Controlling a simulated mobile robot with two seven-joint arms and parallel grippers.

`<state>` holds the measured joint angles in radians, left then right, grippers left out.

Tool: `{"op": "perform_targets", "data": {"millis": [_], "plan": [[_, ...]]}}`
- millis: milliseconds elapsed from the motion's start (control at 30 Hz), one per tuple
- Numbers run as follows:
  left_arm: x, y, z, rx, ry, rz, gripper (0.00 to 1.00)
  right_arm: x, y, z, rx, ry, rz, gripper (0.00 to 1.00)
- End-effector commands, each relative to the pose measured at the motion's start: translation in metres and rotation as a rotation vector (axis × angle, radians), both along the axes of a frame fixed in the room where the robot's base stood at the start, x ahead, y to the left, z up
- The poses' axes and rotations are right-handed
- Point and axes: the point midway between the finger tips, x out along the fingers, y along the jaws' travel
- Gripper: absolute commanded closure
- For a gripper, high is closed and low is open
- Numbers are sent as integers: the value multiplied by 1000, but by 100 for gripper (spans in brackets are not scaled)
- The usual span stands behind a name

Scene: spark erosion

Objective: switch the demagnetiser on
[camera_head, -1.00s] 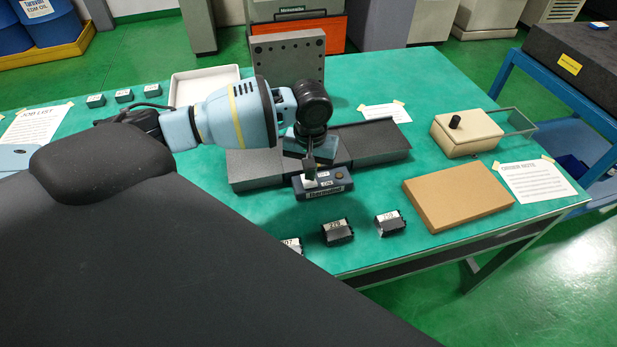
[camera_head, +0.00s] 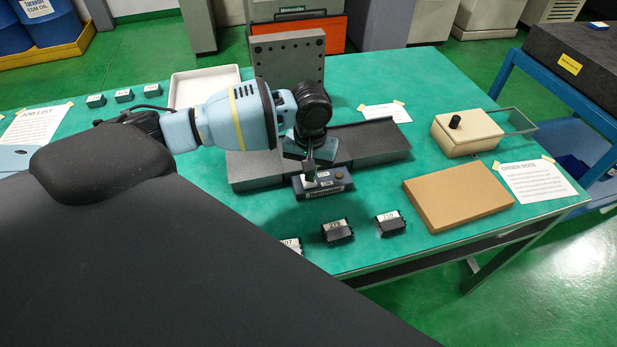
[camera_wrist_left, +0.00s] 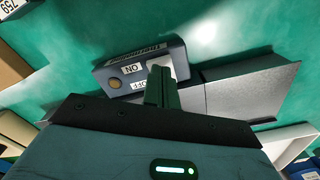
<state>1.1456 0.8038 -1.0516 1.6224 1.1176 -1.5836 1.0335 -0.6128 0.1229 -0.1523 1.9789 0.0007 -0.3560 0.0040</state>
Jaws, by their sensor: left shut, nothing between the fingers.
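The demagnetiser (camera_head: 328,190) is a small dark blue-grey box on the green table, in front of a grey plate. In the left wrist view the demagnetiser (camera_wrist_left: 118,62) shows ON and OFF labels, a round brownish button (camera_wrist_left: 114,83) and a pale switch (camera_wrist_left: 181,66) at one end. My left gripper (camera_head: 309,174) is shut and empty, pointing down over the switch end. In the wrist view its fingertips (camera_wrist_left: 159,72) overlap the pale switch and partly hide it. I cannot tell whether they touch it or which way it is set. My right gripper is not in view.
Several dark labelled blocks (camera_head: 337,232) lie along the table's front edge. A brown board (camera_head: 458,195) and a cream box with a black knob (camera_head: 467,134) lie to the right. A grey drilled block (camera_head: 289,58) and a white tray (camera_head: 190,87) stand behind.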

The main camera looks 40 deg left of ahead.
Motion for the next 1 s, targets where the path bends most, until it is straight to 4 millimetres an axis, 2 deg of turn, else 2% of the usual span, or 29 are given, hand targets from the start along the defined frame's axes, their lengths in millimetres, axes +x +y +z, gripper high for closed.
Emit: {"op": "perform_targets", "data": {"millis": [1000], "plan": [[0, 0, -14, 0, 0, 1, 100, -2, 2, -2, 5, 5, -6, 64]]}}
